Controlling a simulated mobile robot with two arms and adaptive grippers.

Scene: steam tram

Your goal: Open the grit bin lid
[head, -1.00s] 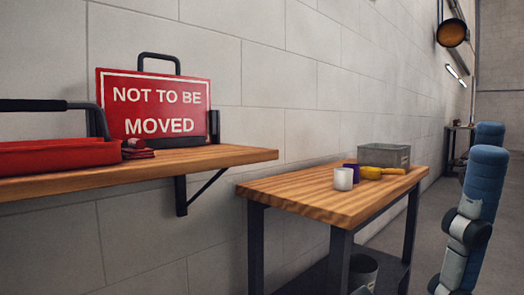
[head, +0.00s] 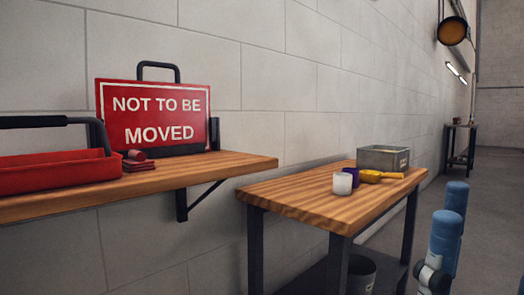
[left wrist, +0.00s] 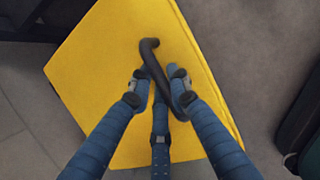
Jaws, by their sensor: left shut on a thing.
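The yellow grit bin lid (left wrist: 97,68) fills the middle of the left wrist view as a slanted panel. A dark bar handle (left wrist: 151,55) with a bent end runs across it. My left gripper (left wrist: 159,88) is over the lid with its blue fingers on both sides of the handle, and it is shut on the handle. A third finger lies over the handle's lower part and hides some of it. Whether the lid is raised cannot be told from this view.
In the head view, a wooden shelf (head: 232,166) holds a red sign (head: 154,115) and a red tool tray (head: 55,173). A wooden table (head: 300,205) bears a white cup (head: 342,184), a yellow scoop (head: 371,176) and a grey box (head: 384,157).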

